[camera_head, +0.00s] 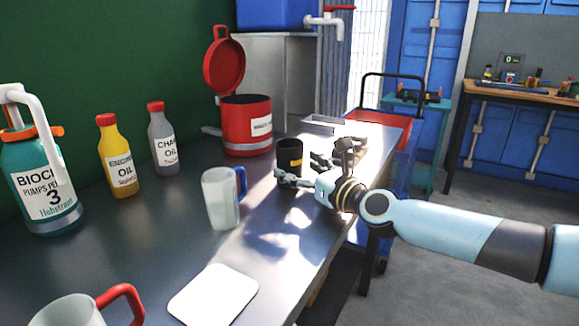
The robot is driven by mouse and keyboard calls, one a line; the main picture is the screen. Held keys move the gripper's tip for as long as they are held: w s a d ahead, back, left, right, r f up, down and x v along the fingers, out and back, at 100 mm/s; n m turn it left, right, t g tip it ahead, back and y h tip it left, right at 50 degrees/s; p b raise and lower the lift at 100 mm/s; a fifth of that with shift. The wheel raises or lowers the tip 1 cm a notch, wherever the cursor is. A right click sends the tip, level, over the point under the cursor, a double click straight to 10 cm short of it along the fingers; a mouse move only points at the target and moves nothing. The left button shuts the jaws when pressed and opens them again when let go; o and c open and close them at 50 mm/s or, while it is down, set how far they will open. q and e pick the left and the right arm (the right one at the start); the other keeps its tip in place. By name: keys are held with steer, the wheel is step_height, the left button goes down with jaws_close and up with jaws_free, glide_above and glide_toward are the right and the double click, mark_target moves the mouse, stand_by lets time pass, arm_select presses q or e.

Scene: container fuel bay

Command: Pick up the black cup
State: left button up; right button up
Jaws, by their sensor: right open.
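The black cup (290,156) stands upright on the dark metal workbench (150,255), and a yellowish mark shows on its side. My right gripper (298,167) comes in from the right and is open at the cup. One finger reaches across the cup's lower front, and the other is on its right, farther back. The lower part of the cup is partly hidden by the near finger. I cannot tell whether the fingers touch it. My left gripper is not in view.
A white cup with a blue handle (220,198) stands left of my gripper. A red canister (246,130) with its lid raised is behind. Bottles stand at the left, and a white mat (213,295) and a red-handled cup (68,312) are in front. The bench edge runs under my arm.

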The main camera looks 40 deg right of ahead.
mark_target(298, 168)
steer(key=w, duration=0.3)
steer(key=shift+d+f, duration=0.1)
steer(key=shift+d, duration=0.05)
steer(key=shift+w, duration=0.5)
steer(key=shift+s, duration=0.1)
steer(key=shift+c, duration=1.2)
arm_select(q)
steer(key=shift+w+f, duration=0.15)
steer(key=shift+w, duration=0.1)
arm_select(e)
steer(key=c, duration=1.1)
